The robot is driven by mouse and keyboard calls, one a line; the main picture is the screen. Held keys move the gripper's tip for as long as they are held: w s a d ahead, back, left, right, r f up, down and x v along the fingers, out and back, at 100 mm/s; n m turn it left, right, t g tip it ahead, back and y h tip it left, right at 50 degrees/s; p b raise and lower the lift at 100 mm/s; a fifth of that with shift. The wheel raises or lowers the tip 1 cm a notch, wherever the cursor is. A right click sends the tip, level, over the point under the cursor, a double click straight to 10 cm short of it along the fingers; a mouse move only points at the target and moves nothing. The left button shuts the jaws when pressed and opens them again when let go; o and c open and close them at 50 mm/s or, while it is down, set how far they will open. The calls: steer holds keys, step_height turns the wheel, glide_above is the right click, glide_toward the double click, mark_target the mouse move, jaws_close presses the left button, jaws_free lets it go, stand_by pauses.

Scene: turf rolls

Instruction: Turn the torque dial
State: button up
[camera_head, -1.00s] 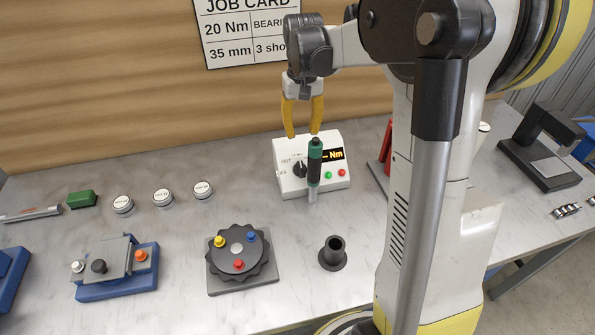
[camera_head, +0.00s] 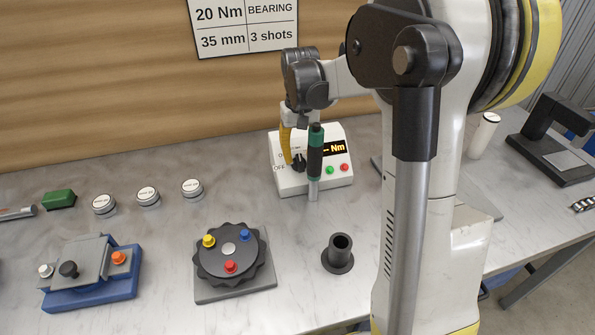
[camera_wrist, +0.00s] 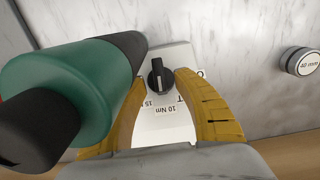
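The torque dial is a black knob (camera_wrist: 157,77) on the white control box (camera_head: 284,184); it also shows, partly covered, in the head view (camera_head: 299,161). Labels by it include 10 Nm and OFF. The box display (camera_head: 334,148) shows dashes and Nm. My gripper (camera_wrist: 164,82) has its yellow fingers apart, one on each side of the dial, with visible gaps. In the head view my gripper (camera_head: 291,160) reaches down to the box; one finger is mostly hidden. I cannot tell the dial's exact pointer setting.
A green and black driver (camera_head: 315,150) stands upright in front of the box, close beside my gripper, and fills the left of the wrist view (camera_wrist: 75,95). A black cup (camera_head: 339,253) and a round dial-like fixture (camera_head: 262,270) stand nearer. White-capped pucks (camera_head: 191,189) lie left.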

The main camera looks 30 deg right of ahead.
step_height(320, 180, down, 2)
steer(key=shift+f+b, duration=0.15)
steer(key=shift+b, duration=0.25)
jaws_close()
steer(key=shift+s+d+m+t+y+p, duration=0.1)
steer(key=shift+d+m+t+y+p, duration=0.15)
steer(key=shift+m+y+p, duration=0.45)
steer(key=shift+a+m+t+y, duration=0.15)
steer(key=shift+m+t+y, duration=0.2)
steer(key=shift+m+y, duration=0.5)
jaws_free()
